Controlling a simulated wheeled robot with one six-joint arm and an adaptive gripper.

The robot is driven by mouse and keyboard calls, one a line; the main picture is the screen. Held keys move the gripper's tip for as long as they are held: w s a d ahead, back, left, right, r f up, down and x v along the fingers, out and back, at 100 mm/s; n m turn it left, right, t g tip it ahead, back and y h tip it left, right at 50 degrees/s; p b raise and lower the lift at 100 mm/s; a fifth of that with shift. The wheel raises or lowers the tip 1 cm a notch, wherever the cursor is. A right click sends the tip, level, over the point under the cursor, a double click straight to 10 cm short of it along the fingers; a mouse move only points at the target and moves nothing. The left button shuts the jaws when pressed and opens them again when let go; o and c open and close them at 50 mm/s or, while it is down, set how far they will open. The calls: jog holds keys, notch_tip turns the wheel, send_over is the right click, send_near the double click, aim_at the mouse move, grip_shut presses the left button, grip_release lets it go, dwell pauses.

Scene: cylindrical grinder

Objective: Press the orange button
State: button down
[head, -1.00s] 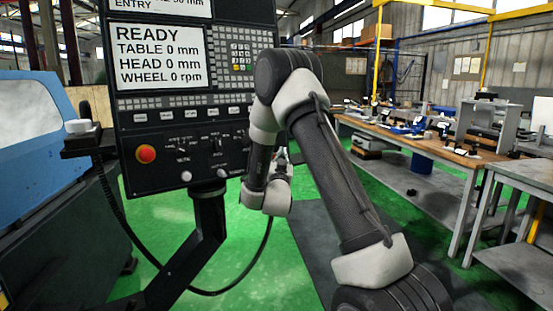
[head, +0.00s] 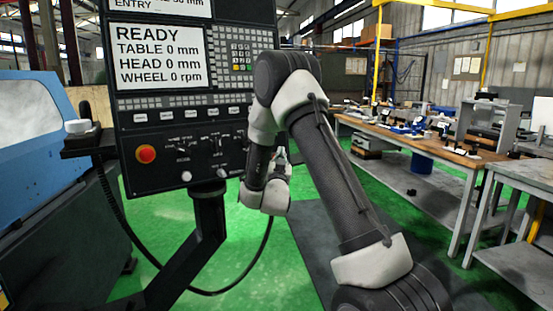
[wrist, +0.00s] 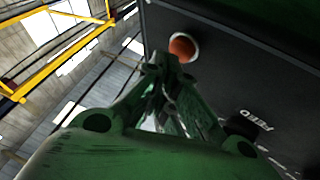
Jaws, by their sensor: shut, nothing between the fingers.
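In the wrist view an orange round button (wrist: 182,48) with a pale ring sits near a corner of the dark control panel (wrist: 222,72). The fingertips of my green gripper (wrist: 167,62) are shut and empty, and appear just below the button; I cannot tell whether they touch it. In the head view my arm covers the lower right of the panel (head: 130,120), and that button does not show there. A red-orange round knob (head: 146,154) is at the panel's lower left. My gripper's tip (head: 281,157) shows only slightly behind my arm.
The panel's screen (head: 158,54) reads READY with zero values. A blue machine (head: 30,130) stands at the left. Below the panel are its post (head: 208,225) and a hanging cable (head: 262,248). Workbenches (head: 430,150) stand at the right. Green floor lies between.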

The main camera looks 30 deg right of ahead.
jog(key=shift+w, duration=0.45)
dwell(0.6)
jog(key=shift+s, duration=0.85)
jog(key=s, duration=0.3)
jog(key=s+r, duration=0.1)
jog(key=s, duration=0.1)
jog(key=shift+d, duration=0.3)
dwell(0.7)
